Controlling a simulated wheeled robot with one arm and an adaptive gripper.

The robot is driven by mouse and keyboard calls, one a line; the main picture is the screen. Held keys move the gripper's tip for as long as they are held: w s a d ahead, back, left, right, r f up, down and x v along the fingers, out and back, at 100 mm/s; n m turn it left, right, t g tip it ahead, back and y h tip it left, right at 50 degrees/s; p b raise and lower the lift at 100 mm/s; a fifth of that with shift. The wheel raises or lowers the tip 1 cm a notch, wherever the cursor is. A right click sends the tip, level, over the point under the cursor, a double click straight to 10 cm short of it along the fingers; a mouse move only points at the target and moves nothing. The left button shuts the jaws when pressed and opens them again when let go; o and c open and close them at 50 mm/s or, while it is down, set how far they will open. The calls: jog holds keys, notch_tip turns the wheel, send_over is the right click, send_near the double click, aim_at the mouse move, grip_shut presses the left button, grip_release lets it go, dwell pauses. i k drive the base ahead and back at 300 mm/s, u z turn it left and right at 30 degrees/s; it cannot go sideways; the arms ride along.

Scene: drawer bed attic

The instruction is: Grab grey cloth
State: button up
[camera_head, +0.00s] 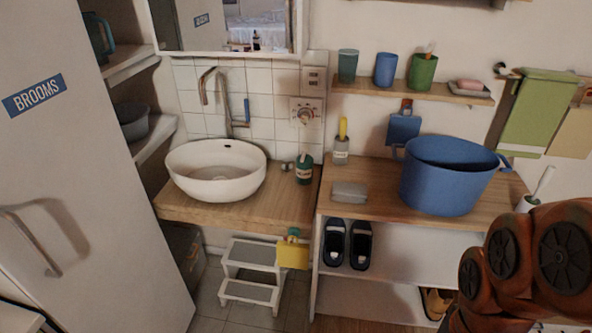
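A small grey folded item (350,192), which looks like the grey cloth, lies flat on the wooden counter (375,207), left of a large blue tub (445,180). It is apart from the tub and fully visible from above. My orange-brown arm links show at the lower right, in front of the counter's right part. My gripper is not in view, so its state and its place relative to the cloth do not show.
A white basin (215,172) and a dark green container (304,170) stand left of the cloth. A yellow brush in a holder (341,145) stands behind it. Dark shoes (347,245) sit on the shelf below. A white step stool (250,271) stands on the floor at left.

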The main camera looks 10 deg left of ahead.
aim_at(342, 191)
jog(key=u, duration=1.05)
jog(key=i, duration=1)
jog(key=u, duration=1.1)
